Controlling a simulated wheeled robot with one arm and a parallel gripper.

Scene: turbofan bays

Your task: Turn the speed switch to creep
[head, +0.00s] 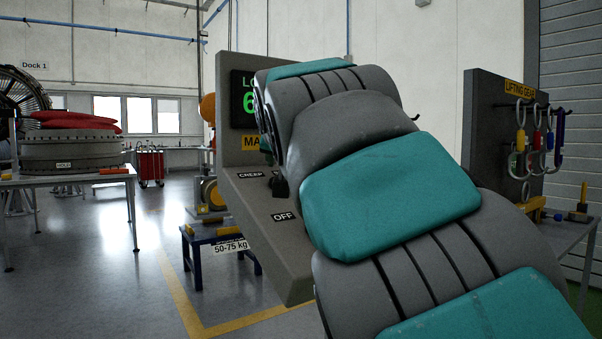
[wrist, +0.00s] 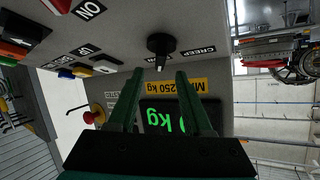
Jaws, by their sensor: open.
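The speed switch is a black rotary knob (wrist: 160,45) on a grey console, seen upside down in the wrist view. Its pale-tipped pointer points down in that picture, toward the display. The CREEP label (wrist: 199,50) is to the right of the knob. In the head view the dark knob (head: 280,185) is partly hidden by my arm, with a CREEP label (head: 251,175) to its left. My gripper (wrist: 159,73) is open, its green fingers apart, with the knob's pointer near the gap between the tips. I cannot tell whether they touch. My arm hides the gripper in the head view.
A green-lit kg display (wrist: 166,116) lies below the switch in the wrist view. A lifting gear rack (head: 500,130) stands at right.

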